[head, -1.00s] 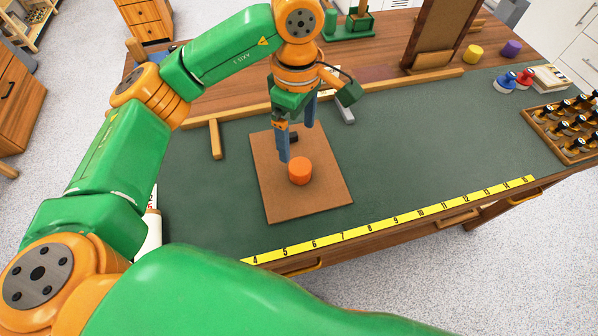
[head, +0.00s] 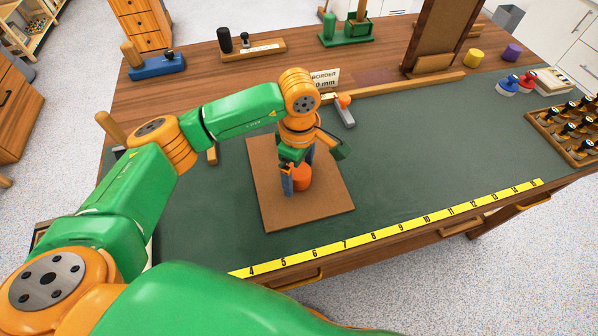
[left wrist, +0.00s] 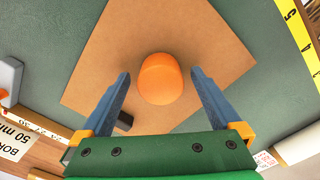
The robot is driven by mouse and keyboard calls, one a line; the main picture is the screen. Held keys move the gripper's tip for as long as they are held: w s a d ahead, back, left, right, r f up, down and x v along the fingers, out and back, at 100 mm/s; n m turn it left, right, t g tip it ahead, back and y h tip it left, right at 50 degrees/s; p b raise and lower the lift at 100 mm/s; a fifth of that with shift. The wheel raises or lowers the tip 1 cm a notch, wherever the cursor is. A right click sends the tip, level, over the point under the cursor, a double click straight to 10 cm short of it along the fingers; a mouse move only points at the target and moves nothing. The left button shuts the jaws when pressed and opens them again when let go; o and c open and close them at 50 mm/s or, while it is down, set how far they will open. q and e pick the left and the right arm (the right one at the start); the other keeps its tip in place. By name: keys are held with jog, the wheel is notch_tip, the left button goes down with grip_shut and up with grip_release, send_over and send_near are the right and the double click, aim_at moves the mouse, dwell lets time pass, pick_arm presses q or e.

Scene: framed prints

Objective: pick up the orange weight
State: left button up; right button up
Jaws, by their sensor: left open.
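The orange weight (head: 302,178) is a small rounded cylinder standing on a square brown board (head: 320,210). In the left wrist view the weight (left wrist: 160,78) sits between and slightly beyond the two blue fingers, with a gap on each side. My left gripper (head: 298,180) is open and points down over the board, its fingers around the weight's sides. The left gripper also shows in the left wrist view (left wrist: 160,85). The fingers and wrist partly hide the weight in the head view. My right gripper is not in view.
A yellow ruler strip (head: 385,232) runs along the table's front edge. A wooden rail (head: 400,86) lies behind the board. Yellow (head: 474,58) and purple (head: 511,52) cylinders stand at the back right, near a rack of dark-handled tools (head: 570,128). The green mat right of the board is clear.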

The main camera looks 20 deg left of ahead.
pick_arm(q)
grip_shut()
jog(key=shift+r, duration=0.1)
